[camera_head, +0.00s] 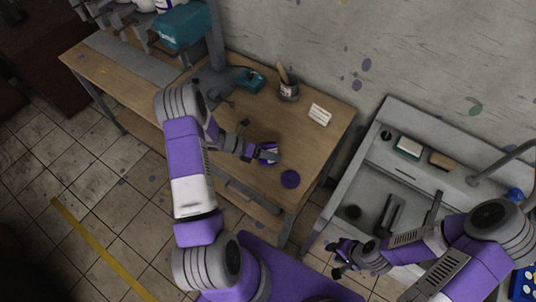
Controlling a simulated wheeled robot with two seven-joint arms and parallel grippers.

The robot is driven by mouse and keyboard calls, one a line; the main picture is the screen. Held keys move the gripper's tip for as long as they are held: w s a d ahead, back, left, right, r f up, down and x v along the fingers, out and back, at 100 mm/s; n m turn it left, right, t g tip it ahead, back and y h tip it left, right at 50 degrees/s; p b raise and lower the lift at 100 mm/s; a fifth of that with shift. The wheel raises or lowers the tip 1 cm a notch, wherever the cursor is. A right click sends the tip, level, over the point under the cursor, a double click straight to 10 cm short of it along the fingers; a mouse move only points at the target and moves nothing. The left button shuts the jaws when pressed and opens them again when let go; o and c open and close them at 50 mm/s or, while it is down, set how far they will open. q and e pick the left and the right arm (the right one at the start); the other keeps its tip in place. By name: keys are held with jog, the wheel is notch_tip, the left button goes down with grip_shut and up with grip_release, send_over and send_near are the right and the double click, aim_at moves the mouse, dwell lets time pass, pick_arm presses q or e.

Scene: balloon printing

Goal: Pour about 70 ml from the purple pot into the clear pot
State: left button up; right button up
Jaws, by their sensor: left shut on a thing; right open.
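My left gripper (268,153) is low over the front right part of the wooden table. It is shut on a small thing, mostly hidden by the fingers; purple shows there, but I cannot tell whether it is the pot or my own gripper. A round purple thing (290,179) with a darker centre lies on the table just in front and to the right, apart from the gripper. From above I cannot tell whether it is a pot or a lid. I cannot make out the clear pot. My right gripper (343,256) is open and empty near the sink's front left edge.
A jar with tools (288,91), a teal box (250,80) and a white stack (319,115) stand along the table's back. The grey sink unit (340,189) stands right of the table, with a sponge (442,160) on its back ledge. The table's right middle is clear.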

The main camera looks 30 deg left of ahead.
pick_arm(q)
jog(key=b, duration=0.1)
jog(key=m+t+b, duration=0.1)
jog(key=b, duration=0.1)
jog(key=shift+w+f+y, duration=0.1)
jog(key=shift+f+y, duration=0.15)
jog(key=shift+y, duration=0.15)
jog(key=shift+m+t+b, duration=0.3)
jog(key=shift+m+b, duration=0.2)
jog(key=shift+b, duration=0.15)
jog(key=shift+r, duration=0.2)
jog(key=m+t+b, duration=0.1)
jog(key=b, duration=0.2)
jog(key=f+y+b, duration=0.1)
jog(key=b, duration=0.2)
jog(key=shift+w+a+m+t+b, duration=0.25)
jog(key=shift+w+m+t+b, duration=0.05)
jog(key=shift+m+t+b, duration=0.1)
jog(key=shift+r, duration=0.15)
